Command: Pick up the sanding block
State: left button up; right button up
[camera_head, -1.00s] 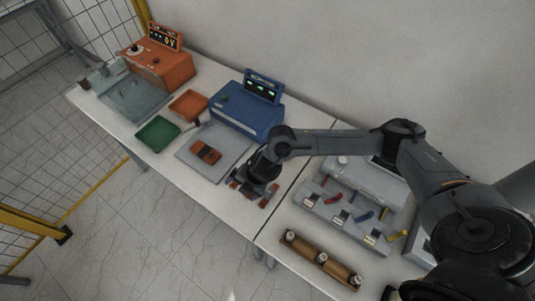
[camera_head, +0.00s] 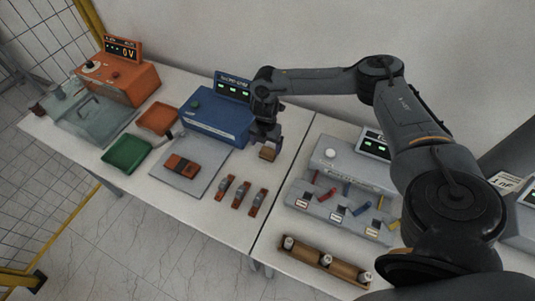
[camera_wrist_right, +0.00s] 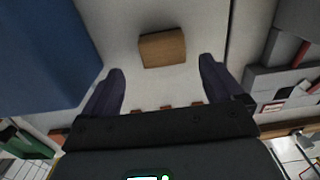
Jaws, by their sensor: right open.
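The sanding block, a small tan-brown block (camera_head: 268,153), sits on the white table just right of the blue device. It shows whole in the right wrist view (camera_wrist_right: 162,49), beyond and between the fingertips. My right gripper (camera_head: 265,138) points down over it, partly hidden by its own wrist in the head view. In the right wrist view its two dark fingers (camera_wrist_right: 162,68) are spread wide with nothing held. I cannot tell how much height separates the fingers from the block. My left gripper is not in view.
The blue device (camera_head: 214,115) stands close on the left. Three orange-brown parts (camera_head: 238,194) stand in front on the table. A grey plate (camera_head: 205,180) bears an orange-and-black item (camera_head: 182,167). A grey fixture (camera_head: 340,208) with coloured pieces stands right, beyond a table seam.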

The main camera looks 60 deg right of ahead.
aim_at(268, 151)
jog(key=shift+s+d+f, duration=0.1)
jog(key=shift+d+f, duration=0.05)
jog(key=shift+f, duration=1.25)
jog(key=shift+s+d+f, duration=0.1)
jog(key=shift+d+f, duration=0.05)
jog(key=shift+f, duration=1.25)
jog(key=shift+c, duration=0.4)
jog(key=c, duration=1)
